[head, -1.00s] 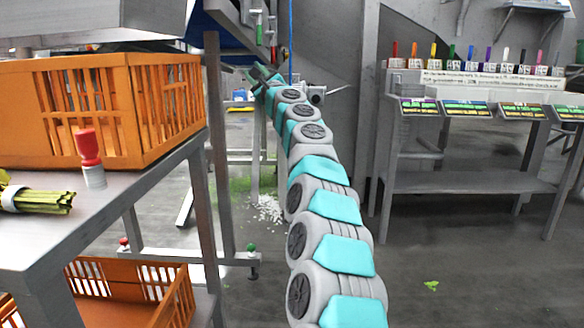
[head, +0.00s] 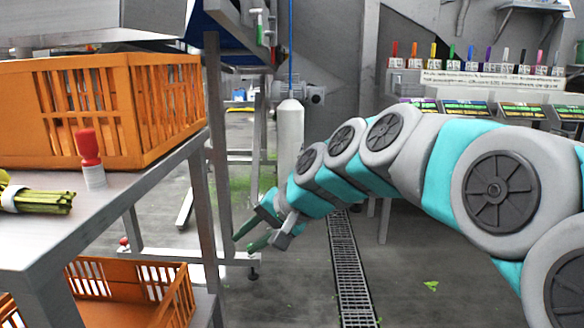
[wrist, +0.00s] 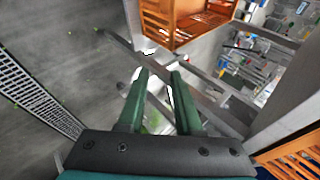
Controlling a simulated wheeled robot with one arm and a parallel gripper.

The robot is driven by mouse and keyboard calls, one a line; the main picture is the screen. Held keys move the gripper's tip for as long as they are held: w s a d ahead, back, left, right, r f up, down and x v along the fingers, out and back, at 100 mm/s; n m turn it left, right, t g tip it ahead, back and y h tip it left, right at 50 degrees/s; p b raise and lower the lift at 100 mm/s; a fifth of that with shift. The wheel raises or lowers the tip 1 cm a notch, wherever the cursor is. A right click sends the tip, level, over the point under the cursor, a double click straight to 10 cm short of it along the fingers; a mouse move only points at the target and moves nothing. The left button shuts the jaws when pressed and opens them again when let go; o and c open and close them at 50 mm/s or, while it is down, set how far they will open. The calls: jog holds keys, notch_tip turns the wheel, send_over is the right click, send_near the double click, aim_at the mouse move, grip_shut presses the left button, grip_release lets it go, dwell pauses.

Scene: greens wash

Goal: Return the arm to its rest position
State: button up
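My gripper (head: 246,239) has two green fingers and hangs at the end of my teal and grey arm, pointing down and left in the head view. It is in the open space to the right of the steel table's legs. In the wrist view the fingers (wrist: 160,75) are apart with a gap between them, and nothing is held. The arm comes in from the right side of the head view and bends down toward the gripper.
A steel table (head: 125,205) at left bears an orange crate (head: 90,145), a red-capped bottle (head: 90,160) and a tied green bunch (head: 38,200). Another orange crate (head: 130,300) sits below.

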jog(key=s+d+f+n+g+h, duration=0.1)
jog(key=s+d+f+g+h, duration=0.15)
jog(key=s+d+f, duration=0.5)
jog(key=s+d+f+n+g+h, duration=0.1)
jog(key=s+d+f+h, duration=0.25)
jog(key=s+d, duration=0.7)
jog(key=s+d+f+n+g+h, duration=0.15)
jog(key=s+d+f, duration=0.45)
jog(key=s, duration=0.7)
notch_tip(320, 180, up, 12)
jog(key=a+p, duration=0.1)
jog(key=p, duration=1.2)
jog(key=shift+w+g, duration=0.4)
jog(key=shift+a+m, duration=0.1)
jog(key=shift+m, duration=0.15)
